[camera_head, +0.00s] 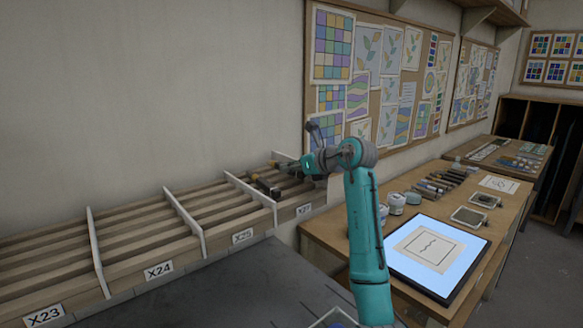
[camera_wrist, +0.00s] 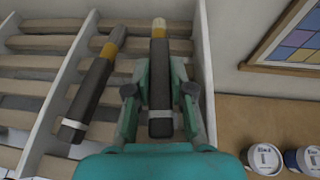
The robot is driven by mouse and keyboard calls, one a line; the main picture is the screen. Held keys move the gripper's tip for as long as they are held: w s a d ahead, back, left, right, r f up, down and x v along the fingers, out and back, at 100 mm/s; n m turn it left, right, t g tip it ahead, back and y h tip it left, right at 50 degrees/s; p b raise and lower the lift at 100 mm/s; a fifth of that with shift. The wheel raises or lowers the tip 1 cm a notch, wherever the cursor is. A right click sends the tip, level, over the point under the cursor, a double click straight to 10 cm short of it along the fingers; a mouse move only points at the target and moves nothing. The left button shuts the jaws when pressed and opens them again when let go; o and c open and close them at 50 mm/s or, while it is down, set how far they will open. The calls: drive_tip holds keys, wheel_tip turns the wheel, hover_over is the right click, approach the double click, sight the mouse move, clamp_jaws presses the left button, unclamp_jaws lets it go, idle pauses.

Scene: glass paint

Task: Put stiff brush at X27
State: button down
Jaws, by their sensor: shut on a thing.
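In the wrist view my gripper (camera_wrist: 160,92) is shut on a brush with a dark handle (camera_wrist: 160,65), a pale band, a golden ferrule and pale bristles. The held brush is over the slatted rack, beside a white divider; I cannot tell whether it touches the slats. A second dark-handled brush (camera_wrist: 92,95) with greyer bristles lies tilted on the slats to its left. In the head view my gripper (camera_head: 310,166) is over the rack's right-end compartment, whose label (camera_head: 304,209) is partly unreadable. Which brush is the stiff one is not marked.
The rack's compartments X23 (camera_head: 44,315), X24 (camera_head: 158,271) and X25 (camera_head: 243,236) look empty, split by white dividers (camera_head: 184,222). A wooden table (camera_head: 330,232) at right holds jars (camera_head: 396,203), tools and a lit panel (camera_head: 462,262). Pinboards hang on the wall behind.

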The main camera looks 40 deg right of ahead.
drive_tip(key=shift+f, duration=0.9)
drive_tip(key=c, duration=0.7)
unclamp_jaws()
drive_tip(key=shift+a, duration=0.1)
drive_tip(key=shift+o, duration=0.2)
drive_tip(key=shift+r, duration=0.15)
drive_tip(key=shift+o, duration=0.8)
drive_tip(key=shift+r, duration=1.2)
drive_tip(key=shift+o, duration=0.7)
drive_tip(key=shift+r, duration=3)
